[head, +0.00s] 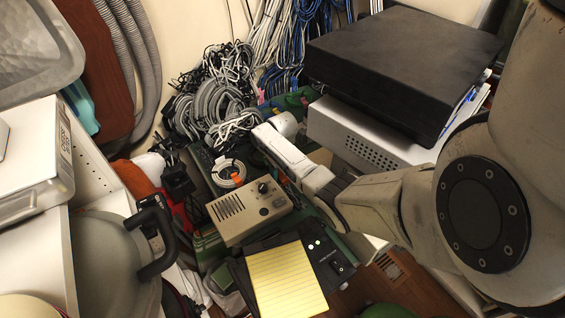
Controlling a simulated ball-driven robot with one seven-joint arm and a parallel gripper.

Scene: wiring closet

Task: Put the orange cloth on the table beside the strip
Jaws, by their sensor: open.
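An orange, soft-looking piece (134,179), which looks like the cloth, lies bunched at the left beside the grey rounded case, partly hidden. My arm reaches in from the right, and my gripper (274,134) is above the cluttered table, behind the beige box. It is open, well right of the orange piece; its fingertips are hard to make out.
A beige speaker box (248,211) and a white cable coil (229,174) crowd the middle. Tangled grey cables (212,105) hang behind. A black box (403,68) tops a white perforated unit (350,135) at the right. A grey case (103,250) with a black handle fills the lower left.

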